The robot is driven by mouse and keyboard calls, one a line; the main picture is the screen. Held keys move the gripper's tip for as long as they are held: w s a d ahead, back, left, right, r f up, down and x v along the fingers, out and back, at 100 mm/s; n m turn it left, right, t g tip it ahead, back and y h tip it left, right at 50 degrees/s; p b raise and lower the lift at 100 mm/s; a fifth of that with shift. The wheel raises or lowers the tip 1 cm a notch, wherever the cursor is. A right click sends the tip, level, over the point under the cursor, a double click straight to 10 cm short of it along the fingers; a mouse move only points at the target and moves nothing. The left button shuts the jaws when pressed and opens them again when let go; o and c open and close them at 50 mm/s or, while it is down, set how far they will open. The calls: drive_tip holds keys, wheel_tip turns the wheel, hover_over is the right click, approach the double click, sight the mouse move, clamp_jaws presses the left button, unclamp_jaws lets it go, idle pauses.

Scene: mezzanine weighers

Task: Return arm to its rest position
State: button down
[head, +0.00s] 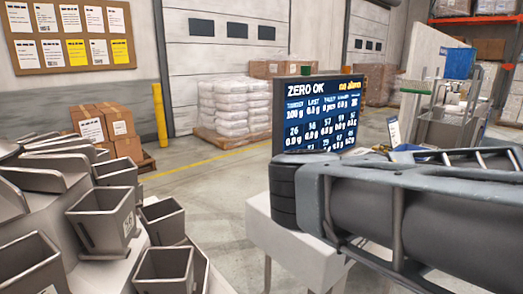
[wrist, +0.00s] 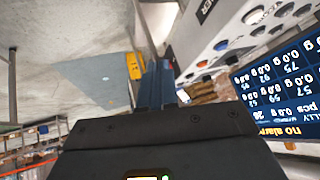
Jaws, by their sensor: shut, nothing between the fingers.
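My arm (head: 420,215) stretches across the right side of the head view, in front of a pale stand. My gripper (wrist: 154,85) shows in the wrist view, with its dark fingers together and nothing between them. The fingertips do not show in the head view. The wrist view is turned over, with the display text upside down.
A display (head: 318,115) reading "ZERO OK" stands behind my arm; it also shows in the wrist view (wrist: 285,85). Several grey weigher buckets (head: 103,218) fill the left. A control panel (wrist: 225,35) is close to the gripper's right. Open floor (head: 215,185) lies between.

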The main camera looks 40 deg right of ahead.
drive_tip(key=s+d+r+n+g+h, duration=0.35)
drive_tip(key=s+d+r+h, duration=0.3)
drive_tip(key=r+h, duration=0.3)
drive_tip(key=w+a+f+n+t, duration=0.1)
drive_tip(key=w+a+n+t, duration=0.9)
drive_tip(key=a, duration=0.3)
drive_tip(key=w+a+f+n+t+y, duration=0.2)
drive_tip(key=a+f+n+t+y, duration=0.3)
drive_tip(key=a+f, duration=0.55)
drive_tip(key=s+a+f+m+y, duration=0.1)
drive_tip(key=s+a+f+y, duration=0.2)
drive_tip(key=a, duration=0.4)
drive_tip(key=s+a+f+m+y, duration=0.1)
drive_tip(key=s+a+f+y, duration=0.2)
drive_tip(key=a, duration=0.4)
drive_tip(key=s+a+m+g+y, duration=0.2)
drive_tip(key=s+a+m+y, duration=0.1)
drive_tip(key=s+a, duration=1)
drive_tip(key=shift+a+f+y, duration=0.4)
drive_tip(key=shift+y, duration=0.45)
